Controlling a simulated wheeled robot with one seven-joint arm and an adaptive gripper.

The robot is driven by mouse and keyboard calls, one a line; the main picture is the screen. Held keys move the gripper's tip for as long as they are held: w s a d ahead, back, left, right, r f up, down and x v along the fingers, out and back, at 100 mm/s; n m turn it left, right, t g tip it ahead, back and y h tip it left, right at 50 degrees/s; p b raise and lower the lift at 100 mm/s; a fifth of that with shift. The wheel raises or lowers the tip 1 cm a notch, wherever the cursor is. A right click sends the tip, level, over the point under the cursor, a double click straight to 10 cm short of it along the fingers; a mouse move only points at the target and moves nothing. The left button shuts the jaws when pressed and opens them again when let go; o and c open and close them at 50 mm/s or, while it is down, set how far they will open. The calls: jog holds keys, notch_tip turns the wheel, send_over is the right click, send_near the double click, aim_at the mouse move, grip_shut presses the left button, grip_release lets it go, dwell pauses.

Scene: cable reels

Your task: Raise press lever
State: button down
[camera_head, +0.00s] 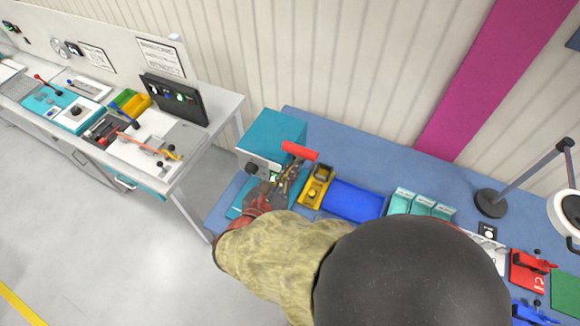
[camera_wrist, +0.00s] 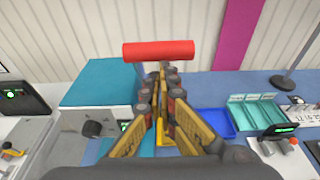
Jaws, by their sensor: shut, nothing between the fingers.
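The press lever shows as a red horizontal bar handle (camera_head: 299,151), and it also shows in the wrist view (camera_wrist: 158,50). It stands beside the teal press housing (camera_head: 276,132), whose light front carries a dark knob (camera_wrist: 92,128). My gripper (camera_head: 297,168) is just below the red handle in the head view. In the wrist view my gripper (camera_wrist: 160,76) has its fingers closed together, with the tips under the middle of the bar. I cannot tell whether they touch it. The bar is not between the fingers. The lever's lower arm is hidden by my gripper.
Teal trays (camera_head: 421,204) and a lamp stand (camera_head: 490,203) are farther right. A white workbench (camera_head: 222,110) is on the left.

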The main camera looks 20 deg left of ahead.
aim_at(301, 147)
dwell(0.3)
jog(key=shift+g, duration=0.6)
jog(key=w+r, duration=0.1)
jog(key=w+r+p, duration=0.1)
jog(key=w, duration=0.1)
jog(key=w+r+p, duration=0.1)
jog(key=w, duration=0.1)
jog(key=shift+d+r, duration=0.3)
jog(key=shift+w+r, duration=0.15)
jog(key=shift+w, duration=0.3)
